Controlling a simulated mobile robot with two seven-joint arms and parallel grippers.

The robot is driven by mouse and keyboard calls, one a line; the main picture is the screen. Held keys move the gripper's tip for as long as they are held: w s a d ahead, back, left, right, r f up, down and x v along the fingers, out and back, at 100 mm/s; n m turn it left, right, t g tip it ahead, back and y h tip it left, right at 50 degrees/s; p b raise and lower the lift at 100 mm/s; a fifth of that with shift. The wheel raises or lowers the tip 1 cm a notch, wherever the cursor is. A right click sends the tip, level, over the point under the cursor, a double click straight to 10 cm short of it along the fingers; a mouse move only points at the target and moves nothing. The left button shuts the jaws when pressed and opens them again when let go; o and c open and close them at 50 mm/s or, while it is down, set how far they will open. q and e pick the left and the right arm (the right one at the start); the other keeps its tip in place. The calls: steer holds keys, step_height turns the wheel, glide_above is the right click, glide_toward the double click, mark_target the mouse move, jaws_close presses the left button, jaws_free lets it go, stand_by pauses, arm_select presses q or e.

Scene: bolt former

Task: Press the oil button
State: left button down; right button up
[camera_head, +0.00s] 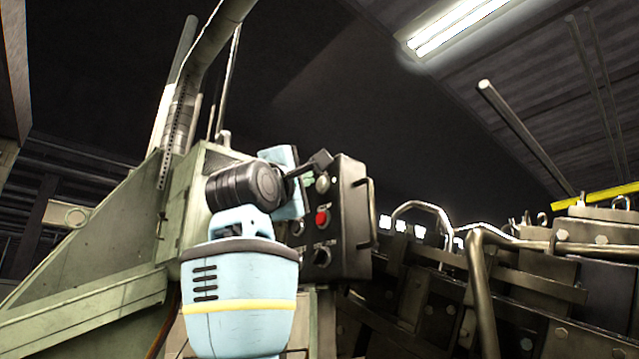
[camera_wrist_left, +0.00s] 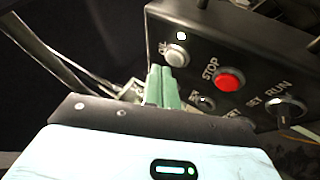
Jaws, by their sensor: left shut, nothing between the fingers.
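The oil button is a pale round button (camera_wrist_left: 177,55) beside a partly visible label ending in "L" on the black control panel (camera_wrist_left: 225,40). In the head view, a pale button (camera_head: 323,183) sits above the red stop button (camera_head: 322,217). My left gripper (camera_wrist_left: 165,73) has its green fingers shut together with nothing between them. Their tips appear right beside the oil button in the wrist view; I cannot tell whether they touch it. In the head view the green fingertips (camera_head: 309,180) show just left of the pale button. My right gripper is in neither view.
The red stop button (camera_wrist_left: 229,79) and a SET/RUN knob (camera_wrist_left: 285,108) lie close to the right of the fingers. A small knob (camera_wrist_left: 203,100) is partly hidden. In the head view, a metal handle (camera_head: 373,210) runs along the panel's right edge, with machinery (camera_head: 500,290) beyond.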

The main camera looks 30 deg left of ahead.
arm_select(q)
steer(key=shift+s+a, duration=0.3)
steer(key=shift+s, duration=0.5)
steer(key=shift+s+a, duration=0.35)
steer(key=shift+s, duration=0.4)
steer(key=shift+s+a, duration=0.3)
steer(key=shift+s, duration=0.5)
steer(key=shift+w, duration=0.1)
